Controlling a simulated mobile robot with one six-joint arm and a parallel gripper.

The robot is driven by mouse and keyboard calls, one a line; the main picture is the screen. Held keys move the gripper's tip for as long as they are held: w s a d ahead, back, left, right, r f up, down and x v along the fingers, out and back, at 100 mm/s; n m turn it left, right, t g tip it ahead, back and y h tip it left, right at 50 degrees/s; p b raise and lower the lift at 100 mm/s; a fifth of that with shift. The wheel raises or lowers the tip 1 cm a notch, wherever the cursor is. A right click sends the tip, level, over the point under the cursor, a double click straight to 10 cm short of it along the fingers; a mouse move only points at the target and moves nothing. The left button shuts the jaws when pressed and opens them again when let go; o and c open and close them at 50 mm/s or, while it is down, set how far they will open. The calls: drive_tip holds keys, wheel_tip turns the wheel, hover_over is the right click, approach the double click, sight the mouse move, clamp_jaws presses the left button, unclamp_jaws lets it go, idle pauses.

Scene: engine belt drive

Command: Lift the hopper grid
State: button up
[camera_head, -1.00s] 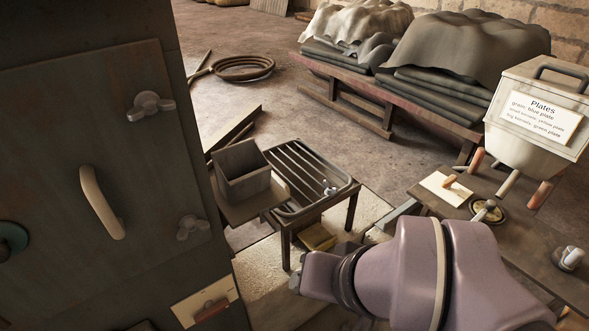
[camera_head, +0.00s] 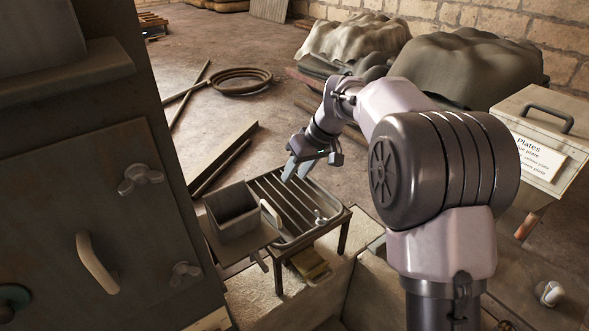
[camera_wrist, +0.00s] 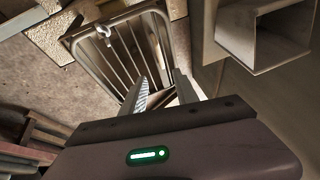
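The hopper grid (camera_head: 283,197) is a dark metal frame with several parallel bars, lying on a small low table. It also shows in the wrist view (camera_wrist: 127,52), with a wing nut (camera_wrist: 106,32) at one end; the same wing nut (camera_head: 320,217) shows in the head view. My gripper (camera_head: 296,172) appears over the grid's far edge, fingers pointing down. In the wrist view, my gripper (camera_wrist: 162,82) has its two fingers apart with nothing between them. I cannot tell its exact height above the bars.
A square grey hopper box (camera_head: 232,212) stands left of the grid, with a curved pale handle (camera_head: 271,215) beside it. A dark cabinet (camera_head: 95,190) fills the left. A labelled Plates bin (camera_head: 530,145) stands right, partly behind my arm.

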sight(272, 209)
drive_tip(key=b+x, duration=0.2)
drive_tip(key=x, duration=0.7)
drive_tip(key=b+x, duration=0.2)
drive_tip(key=x, duration=0.7)
drive_tip(key=shift+w+f, duration=0.15)
drive_tip(key=shift+w, duration=0.1)
drive_tip(key=shift+c, duration=0.3)
clamp_jaws()
